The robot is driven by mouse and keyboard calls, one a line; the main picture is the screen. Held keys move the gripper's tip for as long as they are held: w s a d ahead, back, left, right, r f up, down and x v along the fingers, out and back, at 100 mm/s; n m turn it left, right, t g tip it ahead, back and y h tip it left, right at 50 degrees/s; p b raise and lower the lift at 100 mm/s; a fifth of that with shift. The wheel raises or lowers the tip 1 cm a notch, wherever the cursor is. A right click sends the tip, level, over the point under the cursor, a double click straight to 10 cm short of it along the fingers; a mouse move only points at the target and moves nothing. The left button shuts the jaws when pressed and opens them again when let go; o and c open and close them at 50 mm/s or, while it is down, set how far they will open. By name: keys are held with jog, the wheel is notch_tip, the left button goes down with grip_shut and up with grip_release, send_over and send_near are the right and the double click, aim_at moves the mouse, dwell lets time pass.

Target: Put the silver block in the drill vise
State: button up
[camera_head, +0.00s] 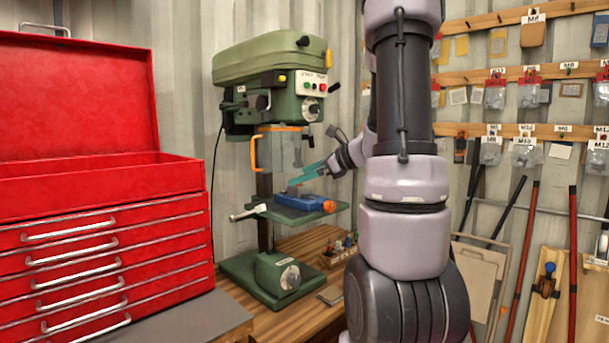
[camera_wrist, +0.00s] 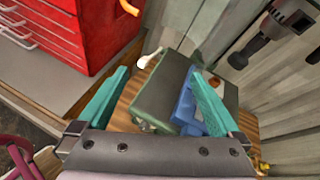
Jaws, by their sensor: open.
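The blue drill vise (camera_head: 318,204) sits on the drill press table (camera_head: 285,213). It also shows in the wrist view (camera_wrist: 186,110), partly behind my right finger. My gripper (camera_head: 309,173) is above the vise with its teal fingers spread. In the wrist view, the gap between the fingers (camera_wrist: 158,73) is empty and lies over the table and part of the vise. A small grey piece (camera_head: 293,189) shows at the vise's left side, below the fingers; I cannot tell whether it is the silver block or a vise jaw. The block is not clearly visible in the wrist view.
The green drill press (camera_head: 270,85) has a clear guard with an orange frame (camera_head: 254,151) close left of my gripper. A red tool chest (camera_head: 100,240) stands at the left. A small wooden tray (camera_head: 333,259) is on the bench below. Tools and bags hang at the right.

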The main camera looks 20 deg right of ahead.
jog(key=s+a+r+n+g, duration=0.3)
jog(key=s+a+n+g, duration=0.2)
jog(key=s+a+n, duration=0.65)
jog(key=s+r+n+t+h, duration=0.1)
jog(key=s+n+h, duration=0.4)
jog(key=s+n, duration=0.5)
jog(key=shift+s+a+r+n+h, duration=0.3)
jog(key=shift+s+a+r+n, duration=0.1)
jog(key=shift+s+r, duration=0.1)
dwell(0.4)
